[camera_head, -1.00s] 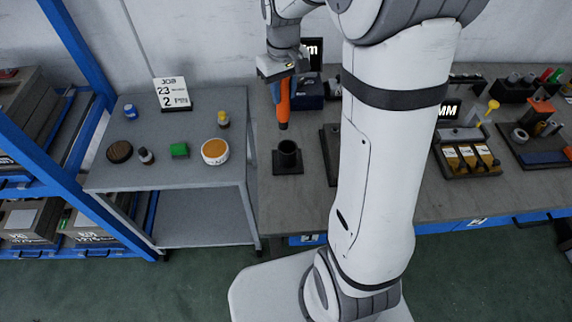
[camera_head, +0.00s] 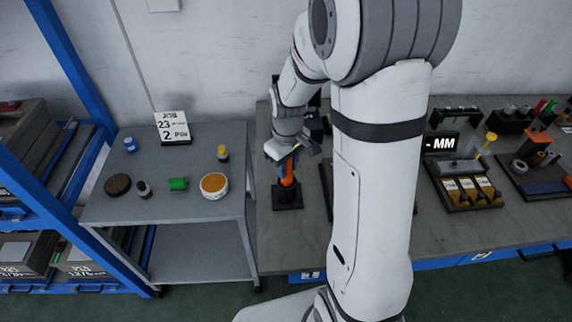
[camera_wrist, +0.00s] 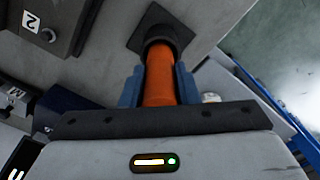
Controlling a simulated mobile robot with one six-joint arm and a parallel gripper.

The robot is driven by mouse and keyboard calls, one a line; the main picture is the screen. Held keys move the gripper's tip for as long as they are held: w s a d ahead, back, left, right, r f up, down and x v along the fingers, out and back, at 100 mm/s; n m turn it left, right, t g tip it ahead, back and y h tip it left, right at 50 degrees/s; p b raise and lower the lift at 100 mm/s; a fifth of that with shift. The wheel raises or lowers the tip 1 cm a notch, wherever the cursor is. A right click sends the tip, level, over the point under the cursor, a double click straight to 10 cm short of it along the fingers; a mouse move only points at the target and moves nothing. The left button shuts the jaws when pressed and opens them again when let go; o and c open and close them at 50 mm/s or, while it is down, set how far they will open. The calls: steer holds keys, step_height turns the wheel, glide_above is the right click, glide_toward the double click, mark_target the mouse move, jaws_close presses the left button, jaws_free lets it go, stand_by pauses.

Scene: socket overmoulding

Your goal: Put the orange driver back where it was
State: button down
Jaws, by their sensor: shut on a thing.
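The orange driver (camera_head: 288,173) is upright between the jaws of my gripper (camera_head: 287,160). Its lower end is inside the round cup of the black square-based holder (camera_head: 287,196) on the workbench. In the wrist view the orange driver (camera_wrist: 159,80) runs between the two blue fingers of my gripper (camera_wrist: 159,85), which are shut on it. The far end of the driver goes into the dark mouth of the holder (camera_wrist: 162,32). How deep it sits in the cup is hidden.
A grey side table (camera_head: 130,208) stands left of the bench with a job card (camera_head: 173,128), small bottles, a green block and a round orange-topped tin (camera_head: 214,185). Fixtures with yellow parts (camera_head: 468,188) stand to the right on the bench. My arm hides the bench's middle.

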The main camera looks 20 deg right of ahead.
steer(key=shift+f, duration=0.15)
steer(key=c, duration=1.1)
jaws_free()
step_height(320, 180, up, 12)
steer(key=shift+s+r, duration=0.1)
steer(key=shift+r, duration=0.05)
steer(key=s+r+m+t, duration=0.2)
steer(key=s+m, duration=0.3)
steer(key=s, duration=1)
steer(key=shift+s+a+r+m+t, duration=0.15)
steer(key=shift+s+r+m+t, duration=0.05)
steer(key=shift+s+m+t, duration=0.25)
